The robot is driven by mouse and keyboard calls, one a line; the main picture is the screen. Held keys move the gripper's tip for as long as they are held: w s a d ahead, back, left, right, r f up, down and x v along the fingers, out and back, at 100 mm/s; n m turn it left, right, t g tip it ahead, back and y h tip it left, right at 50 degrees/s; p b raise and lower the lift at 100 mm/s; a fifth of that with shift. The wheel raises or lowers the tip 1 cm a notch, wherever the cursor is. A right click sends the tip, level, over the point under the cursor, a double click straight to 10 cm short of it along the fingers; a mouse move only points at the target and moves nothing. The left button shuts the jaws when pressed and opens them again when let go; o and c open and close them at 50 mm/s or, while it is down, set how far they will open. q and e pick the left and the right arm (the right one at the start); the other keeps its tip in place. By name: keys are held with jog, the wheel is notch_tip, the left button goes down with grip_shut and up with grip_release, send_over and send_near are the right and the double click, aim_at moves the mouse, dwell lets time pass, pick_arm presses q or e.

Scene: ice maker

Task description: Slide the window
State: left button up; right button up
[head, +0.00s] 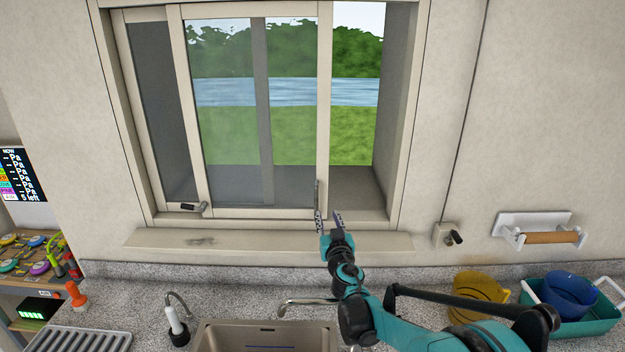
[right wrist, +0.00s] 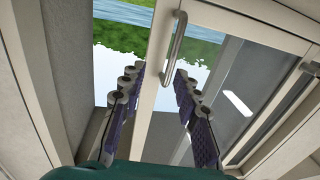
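The window (head: 323,110) has a sliding glass pane in a pale frame. The pane stands part-way along, with an open gap to its right showing grass and water. A slim metal handle (head: 317,192) is on the pane's right stile, low down; it also shows in the right wrist view (right wrist: 175,35). My right gripper (head: 328,216) is just below the handle, fingers spread and empty. In the right wrist view my right gripper (right wrist: 160,76) has its fingers on either side of the stile in the picture, with the handle beyond the fingertips. My left gripper is not in view.
A window sill (head: 270,241) runs below the frame. A sink (head: 265,338) with a faucet (head: 310,301) lies on the counter.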

aim_at(317, 204)
jog(key=shift+n+y, duration=0.3)
jog(key=shift+y, duration=0.2)
jog(key=w+a, duration=0.1)
jog(key=w, duration=0.2)
jog(key=w+a, duration=0.1)
jog(key=w, duration=0.2)
jog(key=w+a, duration=0.1)
jog(key=w, duration=0.2)
jog(key=shift+a+f+p, duration=0.1)
jog(key=shift+a+p, duration=0.1)
jog(key=shift+p, duration=0.2)
grip_shut()
